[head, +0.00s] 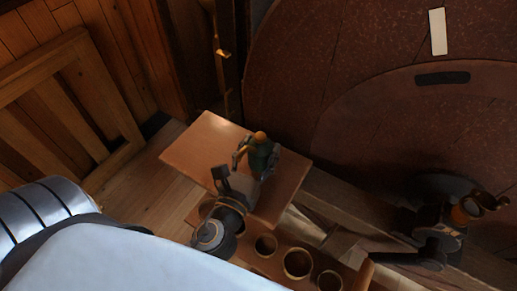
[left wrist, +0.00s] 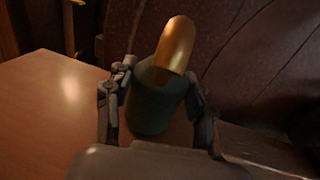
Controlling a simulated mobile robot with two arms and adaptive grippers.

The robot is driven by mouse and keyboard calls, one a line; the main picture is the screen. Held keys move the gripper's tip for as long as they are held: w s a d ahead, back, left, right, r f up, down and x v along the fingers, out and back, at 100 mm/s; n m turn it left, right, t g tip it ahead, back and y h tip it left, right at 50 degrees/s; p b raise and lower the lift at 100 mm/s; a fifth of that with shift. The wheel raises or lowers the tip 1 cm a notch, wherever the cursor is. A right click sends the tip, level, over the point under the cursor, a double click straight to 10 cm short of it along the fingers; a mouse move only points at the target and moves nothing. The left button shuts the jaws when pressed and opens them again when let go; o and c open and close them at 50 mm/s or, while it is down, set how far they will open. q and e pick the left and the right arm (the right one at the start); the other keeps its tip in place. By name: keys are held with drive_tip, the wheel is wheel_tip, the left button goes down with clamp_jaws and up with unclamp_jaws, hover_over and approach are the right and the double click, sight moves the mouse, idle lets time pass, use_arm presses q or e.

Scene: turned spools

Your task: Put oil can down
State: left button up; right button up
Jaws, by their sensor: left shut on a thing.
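My left gripper (head: 258,165) is shut on the oil can, a dark green body (head: 259,156) with a brass-coloured top, above the brown wooden tabletop (head: 196,146). In the left wrist view the can (left wrist: 151,104) sits between the two fingers (left wrist: 155,112), its rounded golden top leaning a little to the right. The tabletop (left wrist: 45,105) spreads out to the left there. My right gripper is not in view.
A board with round holes (head: 281,254) lies just in front of the tabletop. A dark mechanism with an orange part (head: 440,236) stands at the right. A large reddish-brown disc (head: 370,75) rises behind. The tabletop's left part is clear.

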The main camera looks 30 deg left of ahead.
use_arm(q)
drive_tip(key=shift+f, duration=0.2)
drive_tip(key=o, duration=1.2)
drive_tip(key=shift+c, duration=0.2)
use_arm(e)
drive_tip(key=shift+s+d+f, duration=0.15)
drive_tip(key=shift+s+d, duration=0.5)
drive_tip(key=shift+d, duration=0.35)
